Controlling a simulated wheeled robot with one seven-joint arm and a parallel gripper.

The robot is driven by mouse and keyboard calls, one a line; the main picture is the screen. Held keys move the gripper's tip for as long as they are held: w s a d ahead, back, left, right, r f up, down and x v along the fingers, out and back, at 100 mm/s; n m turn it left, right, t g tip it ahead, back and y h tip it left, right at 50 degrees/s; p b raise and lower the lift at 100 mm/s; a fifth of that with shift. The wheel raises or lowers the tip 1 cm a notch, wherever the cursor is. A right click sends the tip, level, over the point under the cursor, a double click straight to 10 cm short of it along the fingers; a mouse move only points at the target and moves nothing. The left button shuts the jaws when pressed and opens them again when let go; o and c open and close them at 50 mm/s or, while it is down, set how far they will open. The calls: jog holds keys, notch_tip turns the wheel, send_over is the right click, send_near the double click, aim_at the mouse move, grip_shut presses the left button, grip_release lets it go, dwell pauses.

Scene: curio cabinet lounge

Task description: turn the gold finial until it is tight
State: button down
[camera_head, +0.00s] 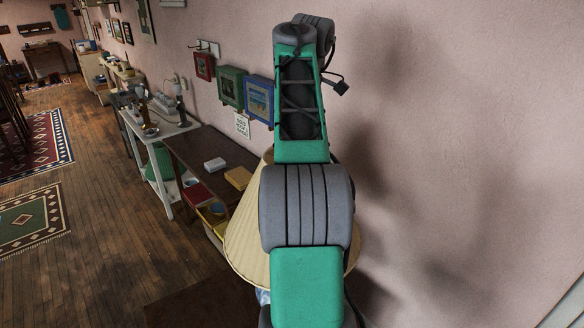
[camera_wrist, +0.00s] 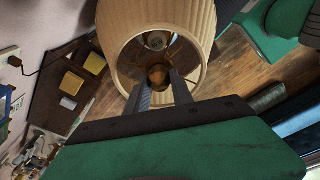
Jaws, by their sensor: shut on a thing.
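The gold finial (camera_wrist: 158,75) shows in the wrist view at the open top of a pleated cream lampshade (camera_wrist: 113,32). My gripper (camera_wrist: 160,80) has its two dark fingertips on either side of the finial and is shut on it. Inside the shade, a round metallic part (camera_wrist: 156,40) shows beyond the finial. In the head view, the lampshade (camera_head: 243,238) stands partly behind my arm. My gripper and the finial are hidden there by my arm.
A dark side table (camera_head: 193,148) with a white box (camera_head: 214,165) and a yellow box (camera_head: 238,177) stands left of the lamp. Framed pictures (camera_head: 259,98) hang on the pink wall close behind. The wooden floor (camera_head: 110,215) at left has open room between rugs.

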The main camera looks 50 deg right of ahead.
jog(key=m, duration=0.4)
jog(key=shift+m+h, duration=0.3)
jog(key=m, duration=0.4)
jog(key=shift+r+m+t+h, duration=0.15)
jog(key=shift+m+t+h, duration=0.15)
jog(key=shift+h, duration=0.1)
jog(key=m+p, duration=0.3)
jog(key=m, duration=0.3)
jog(key=shift+r+h, duration=0.1)
jog(key=shift+h, duration=0.3)
jog(key=shift+f+m, duration=0.25)
jog(key=shift+m, duration=0.35)
jog(key=c, duration=1.2)
grip_release()
jog(key=shift+c, duration=0.2)
jog(key=shift+f, duration=0.1)
